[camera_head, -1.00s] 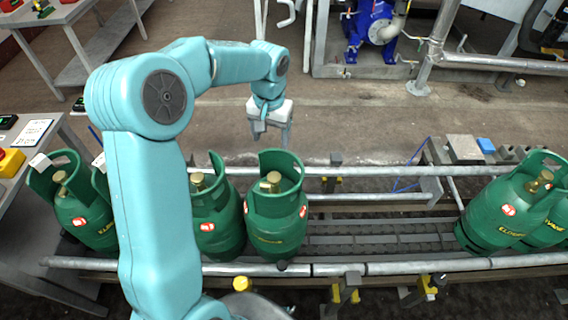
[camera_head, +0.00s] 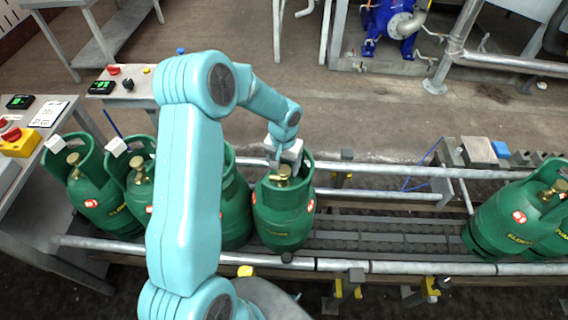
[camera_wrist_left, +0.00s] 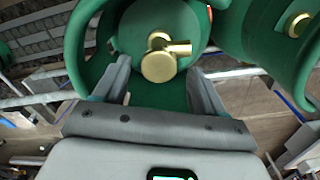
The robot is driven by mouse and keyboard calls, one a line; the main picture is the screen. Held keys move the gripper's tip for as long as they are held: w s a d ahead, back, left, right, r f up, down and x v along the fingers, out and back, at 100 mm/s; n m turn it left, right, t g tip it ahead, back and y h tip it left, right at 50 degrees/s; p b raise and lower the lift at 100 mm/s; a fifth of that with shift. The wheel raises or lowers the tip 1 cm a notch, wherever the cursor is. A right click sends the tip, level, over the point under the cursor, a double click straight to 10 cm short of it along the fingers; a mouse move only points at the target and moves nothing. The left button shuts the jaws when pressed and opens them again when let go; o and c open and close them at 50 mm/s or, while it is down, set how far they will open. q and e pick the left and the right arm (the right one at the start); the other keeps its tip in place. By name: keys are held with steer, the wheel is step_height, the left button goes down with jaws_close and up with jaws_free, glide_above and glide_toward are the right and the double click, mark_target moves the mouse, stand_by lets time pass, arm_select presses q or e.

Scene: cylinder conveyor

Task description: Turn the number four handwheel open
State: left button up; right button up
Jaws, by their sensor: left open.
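My left gripper (camera_head: 284,156) is over the rightmost green cylinder (camera_head: 284,226) of the left group on the conveyor. That cylinder's brass valve (camera_head: 282,172) sits inside its collar just below the gripper. In the left wrist view the open gripper (camera_wrist_left: 158,70) has a finger on either side of the line to the brass valve handwheel (camera_wrist_left: 159,64), which lies just beyond the fingertips. Contact cannot be told. No number can be read on the cylinders. My right gripper is out of view.
More green cylinders (camera_head: 88,200) stand to the left, partly hidden by my left arm. Others (camera_head: 507,215) stand at the right. Bare conveyor (camera_head: 385,241) lies between the groups, bounded by a front rail (camera_head: 410,267) and a back rail (camera_head: 390,169).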

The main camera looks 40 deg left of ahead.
arm_select(q)
steer(key=shift+w+f, duration=0.25)
steer(key=shift+f, duration=0.4)
steer(key=shift+s+r, duration=0.15)
steer(key=shift+c, duration=1)
steer(key=c, duration=0.9)
steer(key=shift+o, duration=0.2)
steer(key=shift+f+n+b, duration=0.2)
steer(key=shift+n+b, duration=0.3)
steer(key=shift+b, duration=0.3)
steer(key=n+b, duration=0.5)
steer(key=shift+a+b, duration=0.1)
steer(key=shift+b, duration=0.2)
steer(key=n+b, duration=0.2)
steer(key=shift+n, duration=0.3)
steer(key=n+b, duration=0.2)
steer(key=n, duration=0.1)
steer(key=shift+a+n, duration=0.1)
steer(key=shift+n, duration=0.2)
steer(key=n+b, duration=0.2)
steer(key=n, duration=0.1)
steer(key=shift+r+n, duration=0.1)
steer(key=shift+n, duration=0.2)
steer(key=n+b, duration=0.2)
steer(key=n, duration=0.2)
steer(key=shift+s, duration=0.15)
steer(key=shift+s+n+b, duration=0.1)
steer(key=shift+n+b, duration=0.35)
steer(key=shift+n, duration=1.55)
